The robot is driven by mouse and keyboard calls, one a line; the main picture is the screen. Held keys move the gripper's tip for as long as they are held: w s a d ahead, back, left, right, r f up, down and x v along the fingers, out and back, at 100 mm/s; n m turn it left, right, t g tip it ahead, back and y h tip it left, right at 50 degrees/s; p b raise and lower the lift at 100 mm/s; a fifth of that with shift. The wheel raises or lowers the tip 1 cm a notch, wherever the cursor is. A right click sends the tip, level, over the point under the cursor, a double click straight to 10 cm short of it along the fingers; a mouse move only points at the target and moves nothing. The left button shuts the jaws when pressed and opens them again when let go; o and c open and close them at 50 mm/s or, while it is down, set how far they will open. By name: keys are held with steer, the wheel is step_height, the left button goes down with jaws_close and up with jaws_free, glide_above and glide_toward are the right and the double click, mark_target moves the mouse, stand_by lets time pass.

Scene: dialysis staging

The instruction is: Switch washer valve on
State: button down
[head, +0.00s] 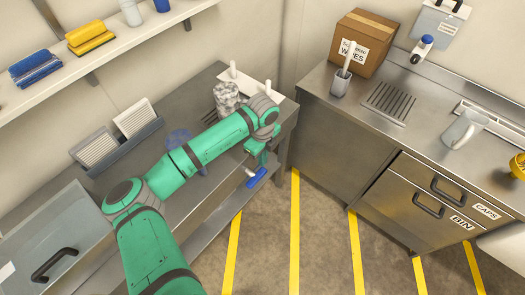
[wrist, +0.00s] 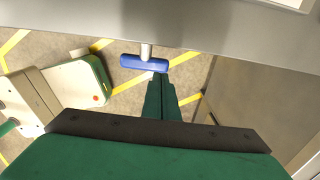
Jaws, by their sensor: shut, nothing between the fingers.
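A blue valve handle (head: 256,178) on a short pale stem sticks out at the front edge of the left steel bench. In the wrist view the blue handle (wrist: 145,64) lies crosswise, with its stem running toward the bench edge. No label is visible on it. My gripper (wrist: 160,77) is shut and empty, its fingertips at the right half of the handle; I cannot tell whether they touch it. In the head view my gripper (head: 252,167) is beside the handle, partly hidden by my wrist.
The left bench (head: 205,85) holds a grey rack (head: 118,145) and a mottled canister (head: 227,98).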

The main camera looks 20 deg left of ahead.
mark_target(262, 171)
steer(key=shift+f, duration=2.7)
